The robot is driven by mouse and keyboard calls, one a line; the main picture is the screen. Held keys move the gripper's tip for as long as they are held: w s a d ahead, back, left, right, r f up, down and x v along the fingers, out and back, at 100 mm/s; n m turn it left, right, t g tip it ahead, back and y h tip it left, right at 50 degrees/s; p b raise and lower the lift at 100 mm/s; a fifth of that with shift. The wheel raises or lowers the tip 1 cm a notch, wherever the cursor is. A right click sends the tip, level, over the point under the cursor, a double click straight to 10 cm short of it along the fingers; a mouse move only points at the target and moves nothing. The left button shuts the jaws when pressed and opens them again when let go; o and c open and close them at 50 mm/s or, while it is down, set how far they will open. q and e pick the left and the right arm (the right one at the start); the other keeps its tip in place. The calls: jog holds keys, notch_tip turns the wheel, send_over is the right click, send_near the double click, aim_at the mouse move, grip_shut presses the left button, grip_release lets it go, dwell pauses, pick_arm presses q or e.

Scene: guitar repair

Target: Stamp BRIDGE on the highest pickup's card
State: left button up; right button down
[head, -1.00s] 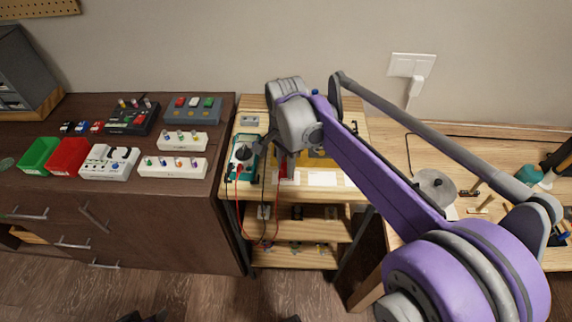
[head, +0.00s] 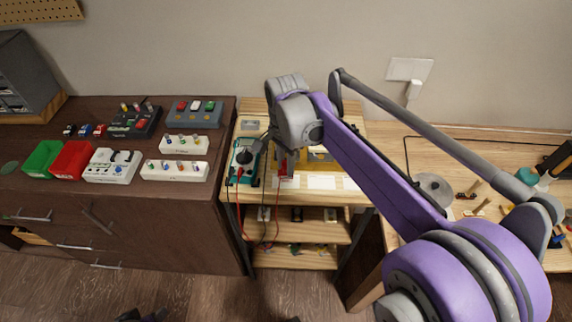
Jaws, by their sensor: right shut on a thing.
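My right gripper (head: 276,152) is over the left part of the small wooden bench (head: 356,192), partly hidden by its own wrist. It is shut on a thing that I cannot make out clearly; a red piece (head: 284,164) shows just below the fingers. White cards lie along the bench front: a left one (head: 287,182), a middle one (head: 321,182) and a right one (head: 350,183). No writing on them is legible. A green multimeter (head: 242,168) with red and black leads is left of the gripper. The pickups are hidden or too small to tell.
The dark cabinet at left (head: 190,220) holds a green bin (head: 42,158), a red bin (head: 72,160) and several control boxes. Leads hang in front of the bench's lower shelves (head: 297,258). A round grey disc (head: 434,186) and tools are on the right worktop.

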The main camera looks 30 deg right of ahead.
jog(key=shift+r+p, duration=1.4)
jog(key=shift+r, duration=0.9)
